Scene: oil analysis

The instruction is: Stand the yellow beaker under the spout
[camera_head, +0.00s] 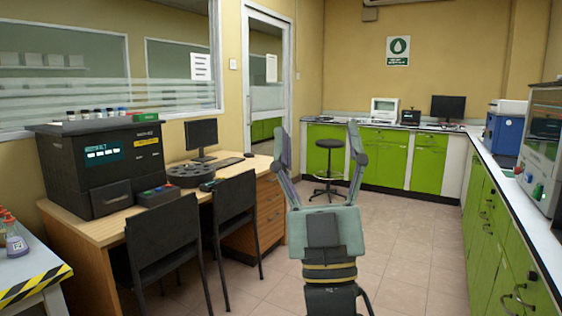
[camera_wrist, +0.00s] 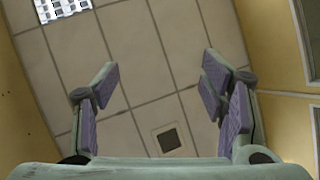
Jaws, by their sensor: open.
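My gripper (camera_head: 318,150) is open and empty, raised in front of me over the floor with its fingers pointing up. In the wrist view its two padded fingers (camera_wrist: 160,85) stand wide apart with only ceiling tiles between them. I cannot make out a yellow beaker or a spout in either view. A flask with a dark purple label and a red cap (camera_head: 17,238) stands on the table at the far left edge, partly cut off. The instrument (camera_head: 543,150) on the right counter is partly cut off by the picture edge.
A wooden desk (camera_head: 90,228) at left holds a black analyser (camera_head: 95,165) and a monitor (camera_head: 201,138). Two black chairs (camera_head: 165,240) stand before it. Green cabinets (camera_head: 480,215) line the right side. A stool (camera_head: 329,165) stands at the back. The middle floor (camera_head: 405,250) is clear.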

